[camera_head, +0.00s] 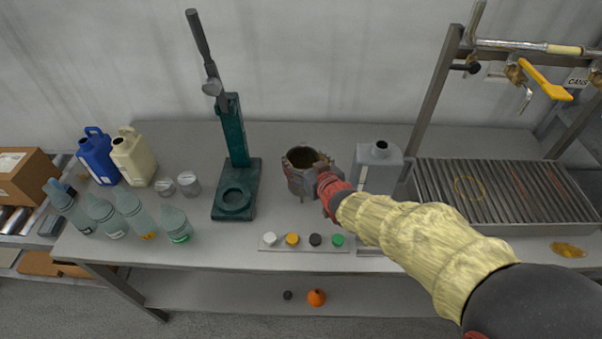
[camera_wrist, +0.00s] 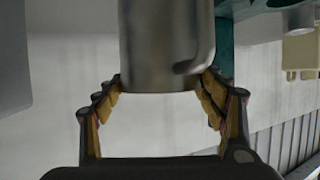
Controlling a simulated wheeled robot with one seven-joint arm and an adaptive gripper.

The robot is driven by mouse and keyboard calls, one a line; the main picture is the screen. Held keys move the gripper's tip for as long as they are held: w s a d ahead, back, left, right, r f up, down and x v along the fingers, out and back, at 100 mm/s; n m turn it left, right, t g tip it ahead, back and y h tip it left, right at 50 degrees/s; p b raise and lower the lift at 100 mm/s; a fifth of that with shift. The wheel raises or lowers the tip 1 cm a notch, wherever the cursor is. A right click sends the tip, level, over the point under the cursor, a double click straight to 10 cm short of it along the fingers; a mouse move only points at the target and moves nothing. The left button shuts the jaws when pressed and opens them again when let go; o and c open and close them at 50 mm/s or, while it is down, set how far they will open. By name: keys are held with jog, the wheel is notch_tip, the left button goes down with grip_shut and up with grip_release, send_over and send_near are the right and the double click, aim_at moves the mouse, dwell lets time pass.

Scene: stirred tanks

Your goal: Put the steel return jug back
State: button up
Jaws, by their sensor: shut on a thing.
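The steel jug (camera_head: 298,181) is a grey metal vessel with a dark open mouth, upright or nearly so, at the middle of the bench. My gripper (camera_head: 318,181) reaches in from the right and is shut on the jug's side. In the wrist view the jug's smooth steel wall (camera_wrist: 165,40) fills the top middle, between the two padded fingers of my gripper (camera_wrist: 163,82). I cannot tell whether the jug's base touches the bench, and part of its right side is hidden by my gripper.
A green press (camera_head: 235,185) stands left of the jug, and a grey can (camera_head: 380,168) stands close on its right, partly behind my arm. A strip of coloured caps (camera_head: 303,249) lies in front. A ribbed drain grate (camera_head: 500,190) is at right. Several bottles (camera_head: 140,215) stand at left.

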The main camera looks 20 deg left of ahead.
aim_at(296, 163)
jog(key=shift+w+a+f, duration=0.15)
jog(key=shift+a+f, duration=0.15)
jog(key=shift+w+a+f+b, duration=0.15)
jog(key=shift+f+b, duration=0.25)
jog(key=shift+f, duration=0.55)
jog(key=shift+a+f+b, duration=0.15)
jog(key=shift+f+b, duration=0.25)
jog(key=shift+f, duration=0.55)
jog(key=shift+f, duration=0.1)
jog(key=o, duration=2)
jog(key=shift+f, duration=0.1)
jog(key=shift+c, duration=0.2)
jog(key=shift+o, duration=0.3)
